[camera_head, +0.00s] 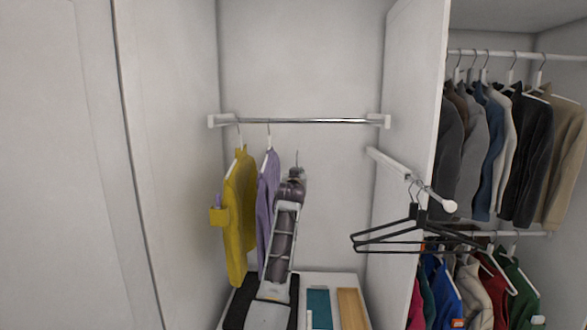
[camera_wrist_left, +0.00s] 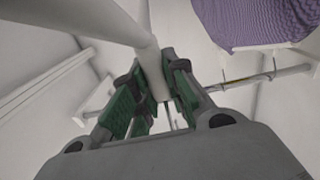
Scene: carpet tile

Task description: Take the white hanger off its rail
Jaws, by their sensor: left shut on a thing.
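My left gripper (camera_head: 293,178) is raised in front of the closet, just right of the purple garment and below the chrome rail (camera_head: 320,121). In the left wrist view, its green-padded fingers (camera_wrist_left: 158,92) are shut on a thick white bar, which looks like part of the white hanger (camera_wrist_left: 138,35). A thin hook (camera_head: 297,156) stands up above the gripper in the head view, its tip below the rail and apart from it. The rest of the hanger is hidden by the gripper and arm. My right gripper is not in view.
A yellow garment (camera_head: 240,215) and a purple garment (camera_head: 267,205) hang on the rail's left part. Black hangers (camera_head: 415,235) hang from a short white rail (camera_head: 400,170) at right. Clothes fill the right closet. The chrome rail's right half is empty.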

